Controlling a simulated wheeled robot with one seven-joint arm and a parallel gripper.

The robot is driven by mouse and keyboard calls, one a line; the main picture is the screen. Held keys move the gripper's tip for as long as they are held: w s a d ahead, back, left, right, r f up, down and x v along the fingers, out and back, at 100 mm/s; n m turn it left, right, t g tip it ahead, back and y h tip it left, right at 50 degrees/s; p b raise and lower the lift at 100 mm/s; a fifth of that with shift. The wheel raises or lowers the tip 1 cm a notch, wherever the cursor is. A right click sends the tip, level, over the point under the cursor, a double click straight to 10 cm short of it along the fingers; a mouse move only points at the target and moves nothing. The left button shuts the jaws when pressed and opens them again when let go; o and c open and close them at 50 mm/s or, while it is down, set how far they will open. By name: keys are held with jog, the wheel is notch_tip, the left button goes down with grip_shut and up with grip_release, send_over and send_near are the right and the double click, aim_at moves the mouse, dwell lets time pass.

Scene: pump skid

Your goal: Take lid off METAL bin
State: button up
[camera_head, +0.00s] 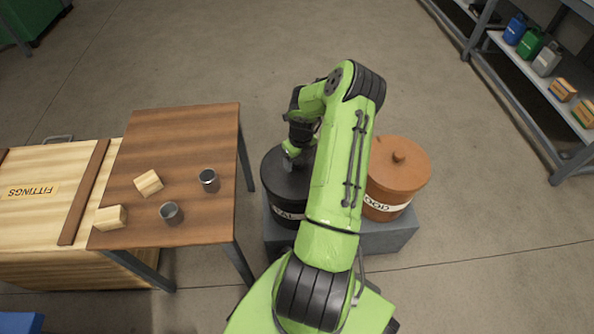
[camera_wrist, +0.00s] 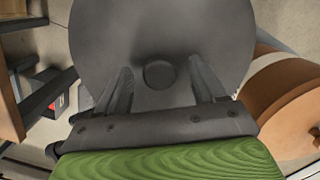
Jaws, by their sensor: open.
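The black bin (camera_head: 279,195) stands on a low grey plinth, with its round dark lid (camera_head: 273,172) on top. Its white label is mostly hidden behind my arm, so I cannot read it. In the wrist view the lid (camera_wrist: 110,35) fills the upper middle, with a small round knob (camera_wrist: 159,75) at its centre. My gripper (camera_wrist: 160,68) is open, its two fingers on either side of the knob in the picture and apart from it. In the head view my gripper (camera_head: 291,156) is over the lid; its fingertips are hard to make out.
A brown table (camera_head: 190,130) at left holds wooden blocks and metal cylinders. Shelves stand at the upper right.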

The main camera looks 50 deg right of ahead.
aim_at(298, 161)
jog(key=shift+r, duration=0.15)
grip_shut()
notch_tip(298, 161, up, 10)
jog(key=p, duration=0.4)
